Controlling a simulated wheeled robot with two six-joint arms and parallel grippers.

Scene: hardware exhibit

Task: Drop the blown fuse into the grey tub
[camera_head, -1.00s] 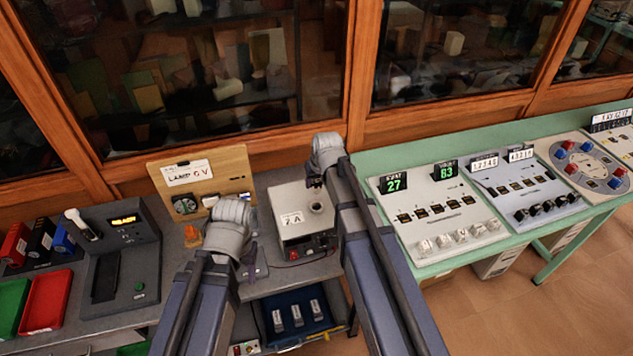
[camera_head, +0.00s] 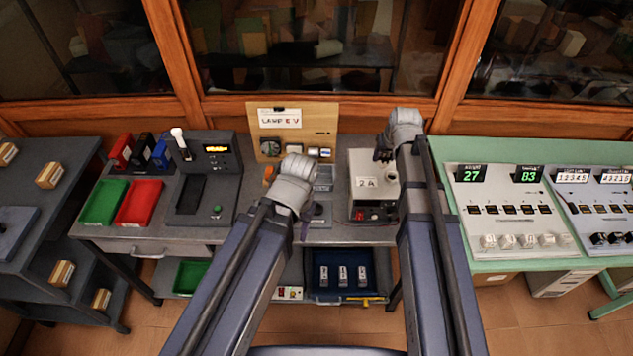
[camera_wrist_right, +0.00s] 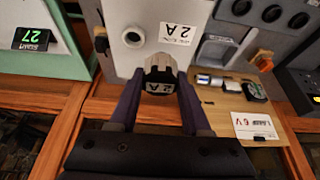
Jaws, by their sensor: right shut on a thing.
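A wooden lamp panel (camera_head: 320,118) stands behind the grey container. Green (camera_head: 104,201) and red (camera_head: 140,203) trays lie at the left of the bench. A blue drawer (camera_head: 343,294) with three labelled blocks is below. A green instrument table (camera_head: 445,152) stands right.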

